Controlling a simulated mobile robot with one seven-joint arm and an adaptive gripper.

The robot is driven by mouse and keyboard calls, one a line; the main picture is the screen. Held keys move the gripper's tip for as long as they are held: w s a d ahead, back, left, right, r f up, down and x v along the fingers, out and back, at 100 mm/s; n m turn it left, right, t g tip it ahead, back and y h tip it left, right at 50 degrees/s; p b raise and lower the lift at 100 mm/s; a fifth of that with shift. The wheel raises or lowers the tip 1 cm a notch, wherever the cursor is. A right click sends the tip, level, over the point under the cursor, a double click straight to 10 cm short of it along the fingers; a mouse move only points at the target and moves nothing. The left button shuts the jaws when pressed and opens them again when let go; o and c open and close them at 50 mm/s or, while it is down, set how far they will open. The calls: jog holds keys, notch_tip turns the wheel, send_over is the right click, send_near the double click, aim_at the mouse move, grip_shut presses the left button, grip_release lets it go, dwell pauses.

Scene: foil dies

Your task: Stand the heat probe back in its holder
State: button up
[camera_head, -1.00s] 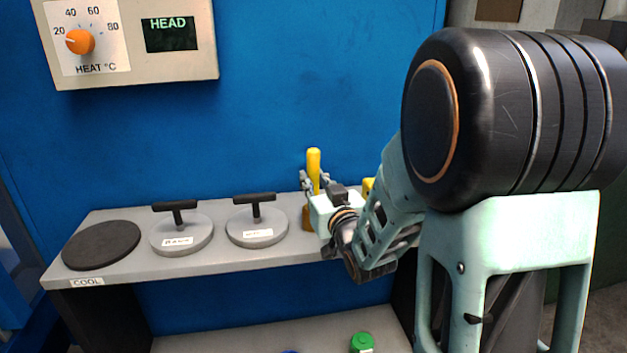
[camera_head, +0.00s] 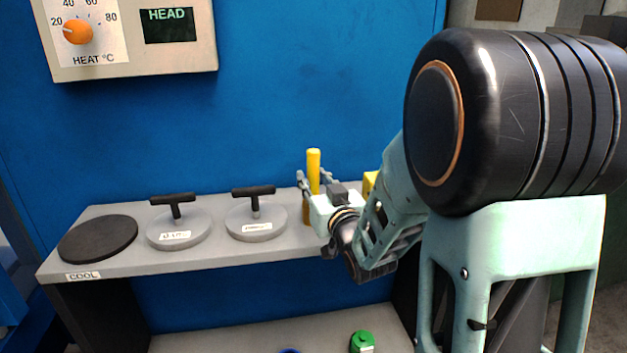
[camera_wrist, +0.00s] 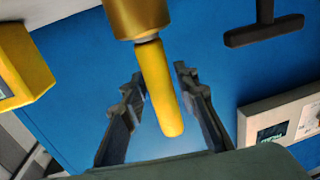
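The heat probe has a yellow handle (camera_head: 314,170) that stands upright at the back of the grey shelf. Its lower end sits in a brown-gold holder (camera_head: 306,214), partly hidden by my gripper in the head view. In the wrist view the yellow handle (camera_wrist: 160,90) comes straight out of the gold holder (camera_wrist: 138,16); the part inside is hidden. My gripper (camera_wrist: 158,75) has one finger on each side of the handle, with visible gaps, so it is open and not holding the probe.
Two lidded grey dies (camera_head: 179,232) (camera_head: 255,222) with black T-handles stand left of the holder, beside a dark round pad (camera_head: 97,240) by the COOL label. A yellow box (camera_head: 370,184) stands close right of the holder. The blue wall (camera_head: 250,120) is just behind.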

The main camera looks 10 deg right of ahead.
aim_at(314, 150)
jog(key=shift+o, duration=0.8)
notch_tip(314, 150, up, 10)
jog(key=shift+r, duration=0.1)
